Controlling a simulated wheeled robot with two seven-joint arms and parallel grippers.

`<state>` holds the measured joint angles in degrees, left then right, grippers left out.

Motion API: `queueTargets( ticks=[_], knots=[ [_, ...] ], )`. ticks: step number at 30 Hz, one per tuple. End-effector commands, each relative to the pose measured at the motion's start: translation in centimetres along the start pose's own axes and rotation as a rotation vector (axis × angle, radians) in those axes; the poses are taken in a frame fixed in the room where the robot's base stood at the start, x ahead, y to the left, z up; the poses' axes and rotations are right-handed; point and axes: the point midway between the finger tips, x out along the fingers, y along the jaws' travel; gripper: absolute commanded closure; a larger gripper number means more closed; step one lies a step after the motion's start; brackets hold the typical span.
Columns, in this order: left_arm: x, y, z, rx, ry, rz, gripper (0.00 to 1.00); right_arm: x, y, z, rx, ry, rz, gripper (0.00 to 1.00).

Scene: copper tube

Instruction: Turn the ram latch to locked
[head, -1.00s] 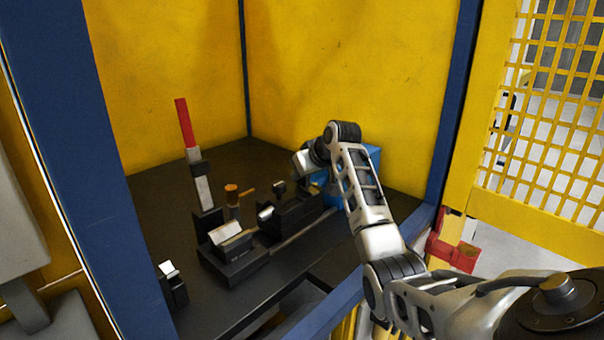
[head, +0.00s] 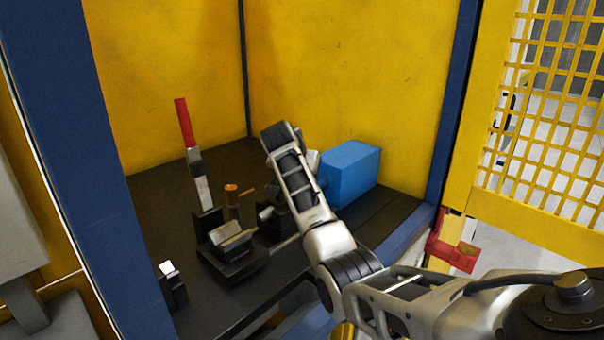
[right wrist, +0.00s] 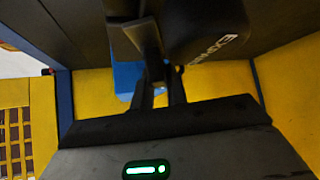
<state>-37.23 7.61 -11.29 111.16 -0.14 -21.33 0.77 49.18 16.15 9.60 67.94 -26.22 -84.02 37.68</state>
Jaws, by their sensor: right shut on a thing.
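The ram fixture (head: 270,213) is on the dark bench, with a black block in front of the blue box (head: 352,172). My right arm reaches over it from the right and hides the small black latch handle and my gripper in the head view. In the right wrist view, my right gripper's fingers (right wrist: 162,90) are shut on a dark lever (right wrist: 148,42), which appears to be the ram latch. A black rounded body with pale lettering (right wrist: 212,25) lies just beside it. The latch's exact angle cannot be told. My left gripper is out of view.
A red-handled lever (head: 185,122) stands upright at the fixture's far left, beside a copper-coloured post with a side arm (head: 232,194). Yellow walls (head: 345,75) close the back. A blue frame post (head: 75,170) stands left, and a yellow mesh door (head: 540,120) right.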

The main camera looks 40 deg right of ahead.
Motion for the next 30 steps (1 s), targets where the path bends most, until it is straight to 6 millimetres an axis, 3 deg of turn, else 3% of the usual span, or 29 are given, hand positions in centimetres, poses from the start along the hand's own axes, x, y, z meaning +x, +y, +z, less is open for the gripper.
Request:
queueTargets(
  ticks=[15,30],
  knots=[
    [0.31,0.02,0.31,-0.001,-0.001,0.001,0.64,-0.02,-0.08,0.03,0.255,-0.003,0.254,1.00],
    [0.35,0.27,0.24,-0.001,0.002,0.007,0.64,-0.01,-0.02,0.04,0.313,-0.003,0.311,1.00]
  ],
)
